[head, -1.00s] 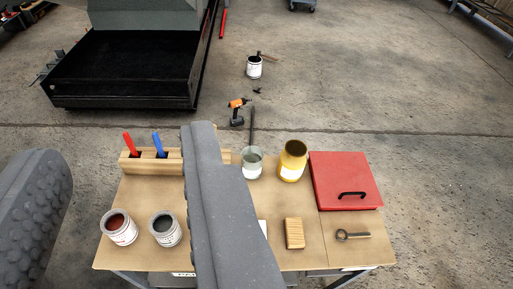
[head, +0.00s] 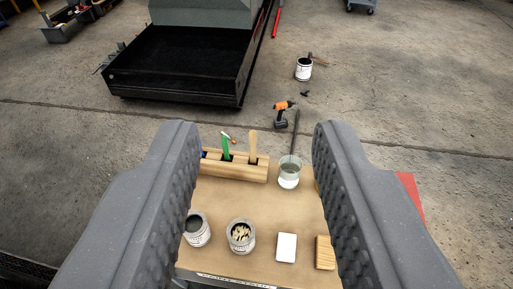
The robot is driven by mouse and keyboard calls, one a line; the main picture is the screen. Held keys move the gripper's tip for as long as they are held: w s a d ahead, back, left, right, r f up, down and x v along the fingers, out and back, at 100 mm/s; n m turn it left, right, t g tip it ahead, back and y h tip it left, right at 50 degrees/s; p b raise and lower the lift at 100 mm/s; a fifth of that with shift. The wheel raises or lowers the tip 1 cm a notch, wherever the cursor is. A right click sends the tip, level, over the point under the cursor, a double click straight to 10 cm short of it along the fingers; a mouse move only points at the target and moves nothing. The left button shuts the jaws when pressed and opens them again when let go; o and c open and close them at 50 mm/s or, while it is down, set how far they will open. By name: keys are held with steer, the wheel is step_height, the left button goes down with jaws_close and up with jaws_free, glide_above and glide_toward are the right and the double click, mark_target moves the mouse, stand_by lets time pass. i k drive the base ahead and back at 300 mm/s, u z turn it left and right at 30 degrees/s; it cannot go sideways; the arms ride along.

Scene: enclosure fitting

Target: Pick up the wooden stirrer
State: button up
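The wooden stirrer (head: 252,146) is a pale wooden stick standing upright in the right part of a wooden block holder (head: 238,172) at the back of the table. A green-handled item (head: 226,148) stands just left of it in the same block; the lower ends of both are hidden in the block. My gripper (head: 256,128) is open and empty. Its two grey studded fingers frame the view left and right, with the stirrer showing in the gap between them. The left finger covers the block's left end.
A glass jar (head: 289,176) stands right of the block. In front are a grey tin (head: 197,231), a tin of pale pieces (head: 241,236), a white block (head: 286,248) and a wooden block (head: 324,253). A red box (head: 411,198) is partly hidden by my right finger.

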mark_target(252, 133)
steer(key=i, duration=0.85)
steer(key=u, duration=0.1)
